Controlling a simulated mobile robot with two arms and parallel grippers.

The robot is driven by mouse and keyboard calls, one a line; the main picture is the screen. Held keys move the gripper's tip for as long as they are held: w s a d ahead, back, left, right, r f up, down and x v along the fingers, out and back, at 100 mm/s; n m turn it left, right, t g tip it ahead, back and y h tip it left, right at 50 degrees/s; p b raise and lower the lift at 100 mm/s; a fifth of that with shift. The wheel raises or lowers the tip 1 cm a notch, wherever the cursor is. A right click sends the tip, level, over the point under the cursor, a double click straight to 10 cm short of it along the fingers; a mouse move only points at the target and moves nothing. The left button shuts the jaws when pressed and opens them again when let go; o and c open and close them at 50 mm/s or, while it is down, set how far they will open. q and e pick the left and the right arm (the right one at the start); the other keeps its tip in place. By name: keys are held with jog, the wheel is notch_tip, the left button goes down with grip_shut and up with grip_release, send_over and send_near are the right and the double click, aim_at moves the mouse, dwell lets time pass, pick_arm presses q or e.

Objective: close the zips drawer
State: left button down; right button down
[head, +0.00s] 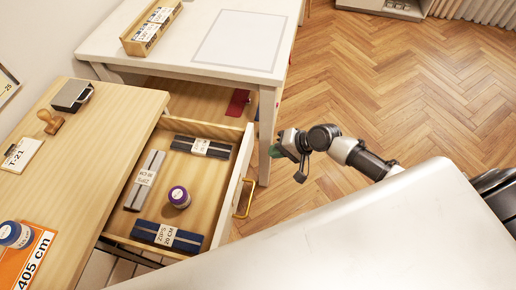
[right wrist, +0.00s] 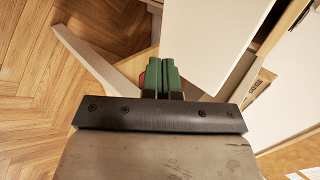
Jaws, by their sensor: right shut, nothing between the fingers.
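The zips drawer (head: 243,177) is pulled out of the wooden cabinet (head: 128,108) at the left of the head view. It has a white front with a yellow handle (head: 244,199). Inside lie a dark zip bundle (head: 182,144), a grey zip bundle (head: 137,193), a blue zip bundle (head: 187,241) and a purple spool (head: 179,197). My right gripper (head: 287,163) is in the air to the right of the drawer front, apart from the handle. Its green fingers (right wrist: 160,76) are together and empty in the right wrist view. My left gripper is not in view.
A white table (head: 255,20) stands behind the drawer, its leg (head: 268,130) close to my right gripper. A stamp (head: 49,122), a grey box (head: 72,95) and a blue-topped spool (head: 14,234) stand on the cabinet. The wooden floor at the right is clear.

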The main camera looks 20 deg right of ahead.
aim_at(250, 151)
jog(key=w+a, duration=0.1)
jog(key=a, duration=0.1)
jog(key=w+a+f+p, duration=0.1)
jog(key=a, duration=0.1)
jog(key=shift+w+f, duration=0.1)
jog(key=shift+w, duration=0.25)
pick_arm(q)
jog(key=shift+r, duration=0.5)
pick_arm(e)
jog(key=shift+w+a, duration=0.15)
jog(key=shift+a, duration=0.1)
